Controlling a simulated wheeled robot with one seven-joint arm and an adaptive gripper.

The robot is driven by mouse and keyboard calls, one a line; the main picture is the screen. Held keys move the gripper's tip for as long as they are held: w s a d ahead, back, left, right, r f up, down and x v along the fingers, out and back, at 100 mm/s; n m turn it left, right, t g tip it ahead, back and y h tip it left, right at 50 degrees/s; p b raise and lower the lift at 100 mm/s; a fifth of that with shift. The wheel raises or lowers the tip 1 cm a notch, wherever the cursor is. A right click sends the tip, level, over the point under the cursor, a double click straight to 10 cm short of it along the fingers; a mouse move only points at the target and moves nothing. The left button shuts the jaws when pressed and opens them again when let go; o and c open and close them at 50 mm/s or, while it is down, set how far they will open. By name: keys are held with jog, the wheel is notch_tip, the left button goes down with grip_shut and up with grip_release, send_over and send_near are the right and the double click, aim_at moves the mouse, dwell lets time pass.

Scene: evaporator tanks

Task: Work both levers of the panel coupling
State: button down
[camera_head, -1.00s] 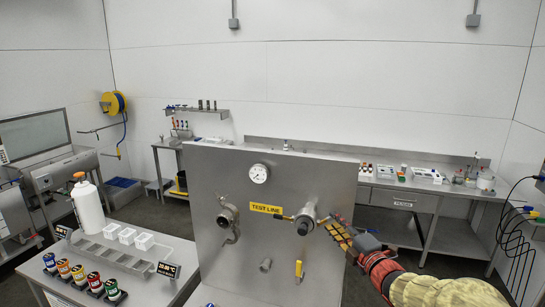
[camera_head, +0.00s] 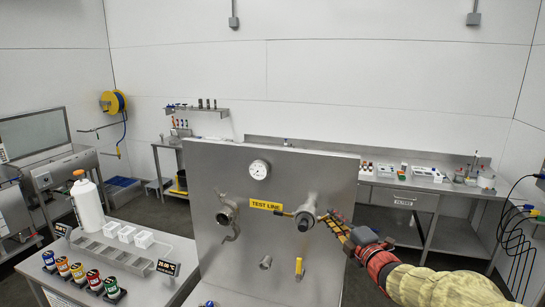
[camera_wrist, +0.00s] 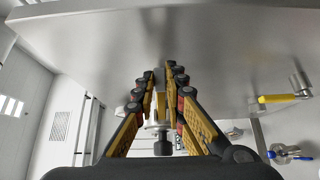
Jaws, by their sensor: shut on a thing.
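The panel coupling (camera_head: 305,219) is a grey metal fitting with a dark end on the upright steel panel (camera_head: 270,167), right of the yellow TEST LINE label (camera_head: 265,205). Its left lever (camera_head: 285,214) sticks out to the left. Its right lever is mostly hidden by my gripper (camera_head: 325,217), which comes in from the right. In the wrist view my gripper (camera_wrist: 159,78) has its fingers close together, shut on what appears to be the right lever. The coupling's dark end (camera_wrist: 162,146) shows between and beyond the fingers there.
A second fitting (camera_head: 227,213) with a hanging lever is on the panel's left. A gauge (camera_head: 259,170) is above, and a small pipe stub (camera_head: 265,262) and a yellow-handled valve (camera_head: 299,267) are below. A bench (camera_head: 420,187) stands behind on the right.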

jog(key=shift+s+f+m+h+b, duration=0.15)
jog(key=shift+m+h+b, duration=0.25)
jog(key=shift+b, duration=0.65)
jog(key=shift+s+m+h+b, duration=0.2)
jog(key=shift+h+b, duration=0.3)
jog(key=shift+b, duration=0.5)
jog(key=m+h+b, duration=0.1)
jog(key=b, duration=0.3)
jog(key=shift+s+t+h+b, duration=0.15)
jog(key=shift+t+h+b, duration=0.15)
jog(key=shift+t+h, duration=0.1)
jog(key=c, duration=1.8)
grip_release()
jog(key=shift+o, duration=0.2)
